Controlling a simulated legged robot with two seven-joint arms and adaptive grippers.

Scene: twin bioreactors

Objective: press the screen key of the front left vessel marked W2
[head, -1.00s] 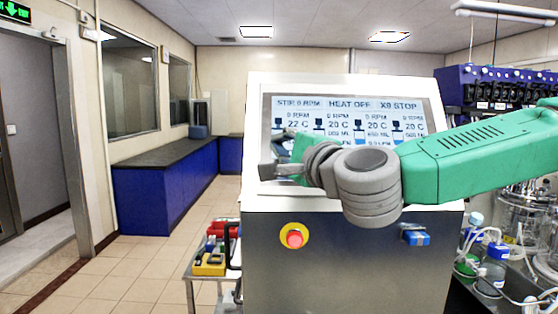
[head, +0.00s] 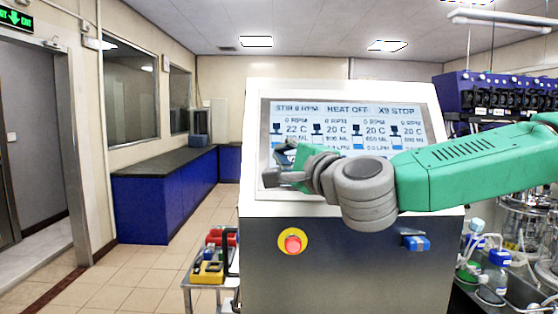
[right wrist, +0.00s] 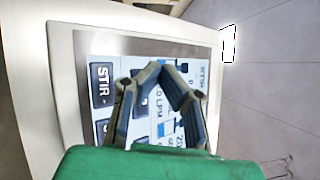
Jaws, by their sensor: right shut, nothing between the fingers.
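The control screen (head: 345,122) is set in a white-framed sloping panel. Its top bar reads STIR 0 RPM, HEAT OFF and a STOP key, above several vessel columns with small icons. My right gripper (head: 284,156) is in front of the screen's left part, and with its arm it hides the lower screen. In the right wrist view my gripper (right wrist: 160,68) has its fingertips together with nothing between them. Behind it the screen appears turned sideways, with dark STIR keys (right wrist: 103,85). I cannot read a W2 mark or tell whether the fingers touch the screen. My left gripper is not in view.
Below the screen, the steel cabinet has a red stop button (head: 292,241) and a blue fitting (head: 416,243). A cart with yellow and red items (head: 208,270) stands at left. Glass vessels and bottles (head: 495,270) stand at right. Open floor lies left.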

